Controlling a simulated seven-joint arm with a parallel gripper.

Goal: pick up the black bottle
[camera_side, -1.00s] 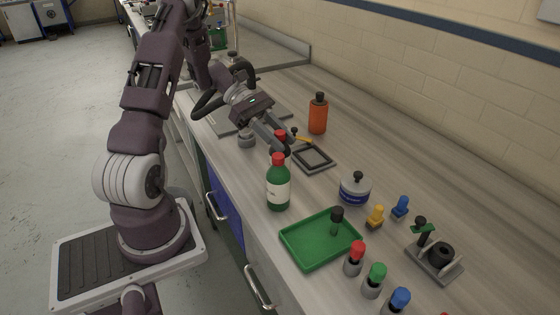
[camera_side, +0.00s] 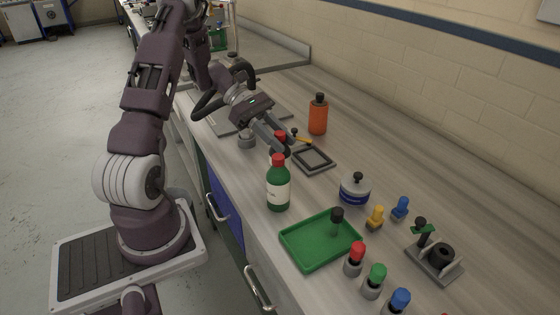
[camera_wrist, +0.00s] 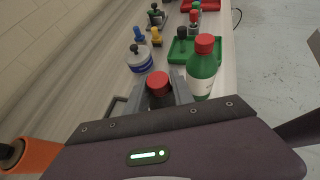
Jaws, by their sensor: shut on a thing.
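The black bottle, seen by its red cap (camera_wrist: 158,82) in the wrist view, stands between my gripper's fingers (camera_wrist: 161,96). Its body looks dark and is mostly hidden by the fingers. In the side view its red cap (camera_side: 281,136) shows just behind a green bottle, which hides the part below. My gripper (camera_side: 279,148) is low over the bench and shut on this bottle. I cannot tell whether the bottle touches the bench.
A green bottle with a red cap (camera_side: 278,186) stands close in front of my gripper. A dark square frame (camera_side: 327,164) and an orange bottle (camera_side: 318,117) are beside it. A green tray (camera_side: 300,262), a white-and-blue jar (camera_side: 354,191) and several small capped items stand further along.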

